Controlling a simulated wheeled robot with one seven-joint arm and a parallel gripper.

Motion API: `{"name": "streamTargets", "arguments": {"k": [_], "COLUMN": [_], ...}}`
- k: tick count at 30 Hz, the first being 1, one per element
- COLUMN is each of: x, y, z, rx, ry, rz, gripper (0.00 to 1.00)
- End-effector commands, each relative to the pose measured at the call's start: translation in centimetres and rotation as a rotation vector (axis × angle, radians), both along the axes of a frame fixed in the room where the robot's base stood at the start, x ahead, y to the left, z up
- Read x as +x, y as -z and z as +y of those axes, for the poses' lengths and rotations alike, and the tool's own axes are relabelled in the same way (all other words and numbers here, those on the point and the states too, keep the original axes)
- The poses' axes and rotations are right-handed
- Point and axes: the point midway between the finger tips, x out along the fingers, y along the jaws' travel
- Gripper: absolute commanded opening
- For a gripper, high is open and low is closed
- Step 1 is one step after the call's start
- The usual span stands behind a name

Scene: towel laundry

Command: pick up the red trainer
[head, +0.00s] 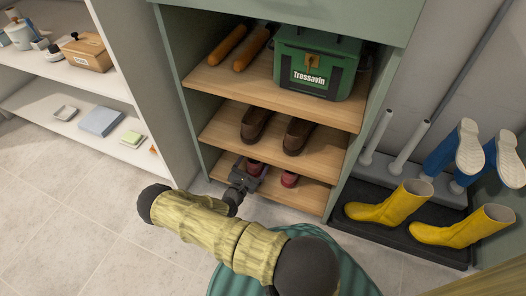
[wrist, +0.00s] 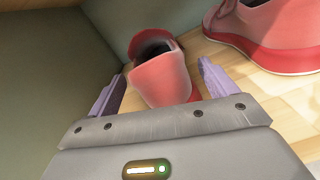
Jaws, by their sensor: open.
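A pair of red trainers stands on the lowest wooden shelf of the green cabinet. One red trainer (wrist: 165,80) lies straight ahead in the wrist view, its heel towards me and its dark opening showing. My gripper (wrist: 155,90) is open, with one finger on each side of the heel. I cannot tell whether the fingers touch it. The other red trainer (wrist: 268,32) stands to the right, outside the fingers; it also shows in the head view (head: 289,180). In the head view my gripper (head: 250,172) reaches into the lowest shelf and partly hides the left trainer (head: 255,167).
The cabinet's left wall (wrist: 40,70) is close to the left finger. Brown shoes (head: 297,136) stand on the shelf above (head: 225,133). A green toolbox (head: 315,62) is on the top shelf. Yellow boots (head: 390,205) stand on a black tray at right.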

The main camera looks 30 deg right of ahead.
Motion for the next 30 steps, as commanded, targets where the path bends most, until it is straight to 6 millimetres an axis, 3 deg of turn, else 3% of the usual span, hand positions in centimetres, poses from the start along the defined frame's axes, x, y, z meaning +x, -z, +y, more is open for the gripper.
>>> {"name": "streamTargets", "arguments": {"k": [5, 21, 30], "x": [1.1, 1.2, 1.1], "y": [0.2, 0.0, -0.1], "z": [-1.6, -1.6, -1.8], "rx": [0.001, 0.001, -0.001], "ry": [0.000, -0.001, 0.003], "rz": [0.000, 0.000, -0.001], "gripper": [0.85, 0.85, 0.30]}}
